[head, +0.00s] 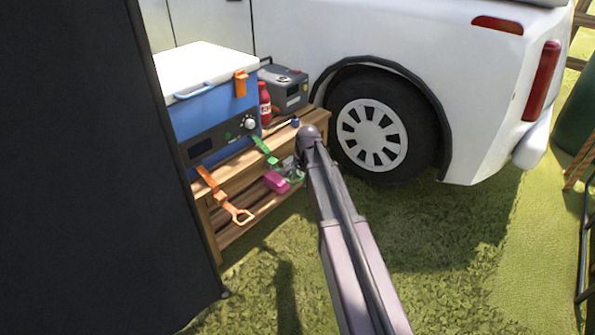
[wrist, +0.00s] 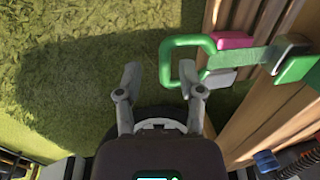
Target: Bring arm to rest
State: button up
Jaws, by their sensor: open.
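My gripper (wrist: 159,78) is open in the wrist view, with nothing between its fingers and grass beyond them. Its right fingertip overlaps the lower part of a green loop handle (wrist: 176,42) on a green strap; I cannot tell whether they touch. In the head view my arm (head: 345,235) stretches from the bottom up to the front of the wooden bench (head: 225,238). The gripper there is mostly hidden behind the arm's end, beside the green strap (head: 263,150).
A blue cooler (head: 215,113) with an orange strap (head: 211,183), a red bottle (head: 265,103) and a grey box (head: 288,88) stand on the bench. A pink object (head: 276,181) sits lower. A white vehicle (head: 300,30) is behind. A dark panel (head: 90,170) blocks the left. Grass lies open at right.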

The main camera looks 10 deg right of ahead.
jog(key=s+a+r+n+g+h+p, duration=0.15)
jog(key=s+r+n+p, duration=0.35)
jog(key=s+r+p, duration=0.55)
jog(key=s+a+r+n+p, duration=0.2)
jog(key=s+r+n+p, duration=0.4)
jog(key=s, duration=0.8)
notch_tip(320, 180, up, 38)
jog(key=p, duration=3.8)
jog(key=shift+w+d+r+m+p, duration=0.15)
jog(key=shift+w+r+m+p, duration=0.05)
jog(key=shift+w+m+p, duration=0.1)
